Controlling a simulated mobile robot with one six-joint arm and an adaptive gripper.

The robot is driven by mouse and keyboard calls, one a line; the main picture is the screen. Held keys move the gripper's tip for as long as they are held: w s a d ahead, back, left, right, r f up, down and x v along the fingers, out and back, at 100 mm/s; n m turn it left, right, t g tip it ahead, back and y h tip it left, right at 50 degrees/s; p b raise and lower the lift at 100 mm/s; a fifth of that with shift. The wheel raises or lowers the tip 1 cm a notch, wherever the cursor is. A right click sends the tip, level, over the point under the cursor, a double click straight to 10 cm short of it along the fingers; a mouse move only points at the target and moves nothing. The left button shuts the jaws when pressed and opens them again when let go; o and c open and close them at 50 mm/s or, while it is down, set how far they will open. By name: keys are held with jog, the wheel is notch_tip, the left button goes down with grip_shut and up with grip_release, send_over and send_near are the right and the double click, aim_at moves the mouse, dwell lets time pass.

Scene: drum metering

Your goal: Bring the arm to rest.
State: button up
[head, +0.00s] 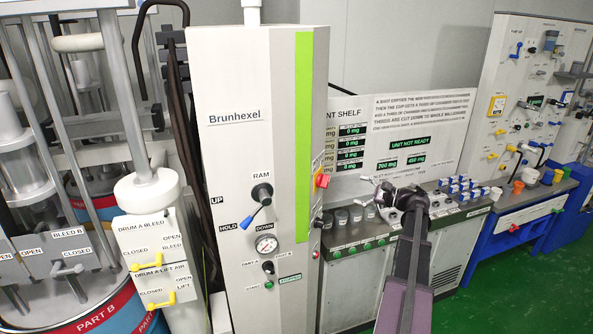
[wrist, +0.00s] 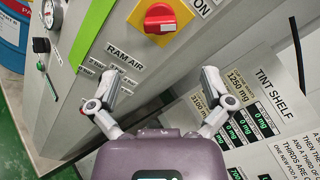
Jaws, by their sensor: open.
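My gripper (head: 376,191) is at the end of my arm, raised in front of the tint shelf bench in the head view. Its two fingers are spread apart with nothing between them. In the wrist view my gripper (wrist: 157,92) also shows open and empty, facing the side of the grey Brunhexel cabinet (head: 253,80) and the tint shelf panel (wrist: 262,105). A red and yellow rotary switch (wrist: 160,18) on the cabinet lies beyond the fingers at the top of the wrist view. I cannot tell how far the fingers are from the panel.
The bench (head: 450,212) holds several cups and blue-and-white blocks. The ram lever (head: 256,208) and a gauge (head: 266,244) are on the cabinet front. Drum equipment with yellow valves (head: 152,264) stands left. Blue-framed benches stand right. Green floor (head: 525,268) is clear at lower right.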

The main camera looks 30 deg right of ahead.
jog(key=w+a+f+n+g+b, duration=0.25)
jog(key=a+f, duration=0.25)
jog(key=a, duration=0.4)
jog(key=w+a+f+n+g+b, duration=0.1)
jog(key=a+f+n+g, duration=0.2)
jog(key=a+f, duration=0.45)
jog(key=w+a+f+n+g+b, duration=0.1)
jog(key=a+f+n+g+b, duration=0.2)
jog(key=a, duration=0.8)
jog(key=s+a+f+n+g+h+b, duration=0.3)
jog(key=s+a+f+n+h, duration=0.1)
jog(key=a+f, duration=0.4)
jog(key=s+a+f+n+g+h+b, duration=0.3)
jog(key=s+a+f+n+h, duration=0.2)
jog(key=a, duration=0.8)
jog(key=shift+s+a+f+n+g+h+b, duration=0.35)
jog(key=shift+s+f+n, duration=0.65)
jog(key=shift+f+n, duration=0.65)
